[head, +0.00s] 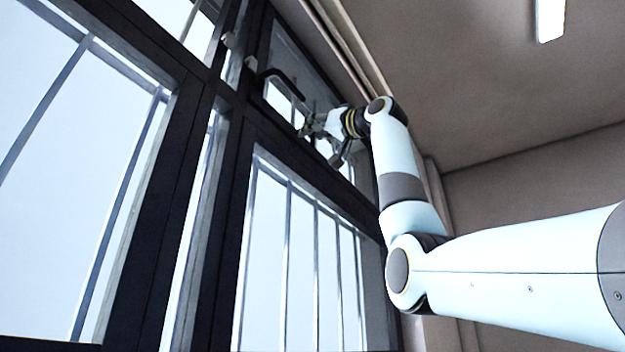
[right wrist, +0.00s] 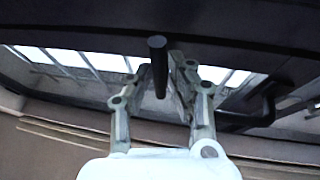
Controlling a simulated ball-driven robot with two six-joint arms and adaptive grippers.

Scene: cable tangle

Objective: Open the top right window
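The top right window (head: 318,95) is a dark-framed pane high on the window wall in the head view. A dark curved handle (head: 285,80) shows at its left side. My right gripper (head: 308,127) is raised in front of this window's lower part. In the right wrist view the right gripper (right wrist: 158,80) has its two fingers spread, with a dark bar (right wrist: 158,65) between them. The bar looks closer to the right finger; I cannot tell whether they touch. A dark bent handle (right wrist: 255,112) lies to the right of the fingers. My left gripper is not in view.
A large barred window (head: 300,240) lies below, and another tall window (head: 70,180) stands at the left. Thick dark frame bars run between them. The ceiling (head: 500,100) with a lamp (head: 550,18) is close above. Pale vertical pipes or trim (head: 345,40) run beside the frame.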

